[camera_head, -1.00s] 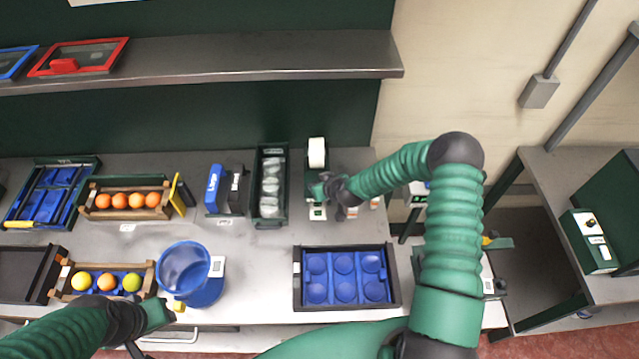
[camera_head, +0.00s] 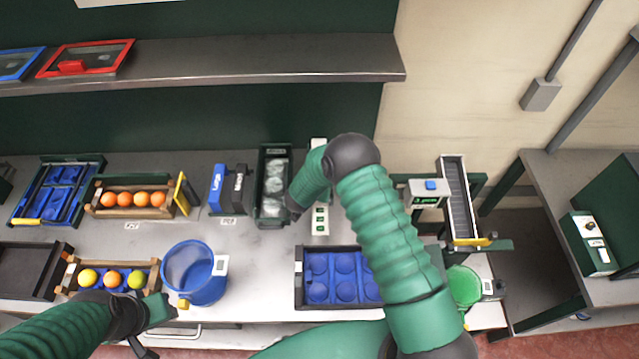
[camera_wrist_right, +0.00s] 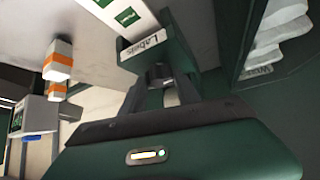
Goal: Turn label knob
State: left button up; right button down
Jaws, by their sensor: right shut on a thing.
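The label dispenser (camera_head: 319,222) stands at the back of the table, right of the bin of clear bags, partly hidden by my right arm. In the right wrist view its green housing (camera_wrist_right: 143,50) reads "Labels". My right gripper (camera_wrist_right: 168,88) is against that housing, its fingers shut on the label knob. The knob is mostly hidden between the fingers, so its turn angle cannot be told. In the head view this gripper is largely behind my arm. My left gripper (camera_head: 165,311) is at the front left by the blue bucket; its finger gap is unclear.
A dark green bin (camera_head: 259,210) of clear bags stands close left of the dispenser. A scale (camera_head: 425,192) and a small conveyor (camera_head: 458,200) are right.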

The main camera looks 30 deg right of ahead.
jog(key=shift+w, duration=0.1)
dwell(0.5)
jog(key=c, duration=0.9)
grip_release()
jog(key=shift+a, duration=0.1)
jog(key=b+v, duration=0.2)
jog(key=v, duration=1.4)
jog(key=shift+a+r, duration=0.25)
jog(key=shift+a, duration=0.2)
jog(key=shift+d, duration=0.1)
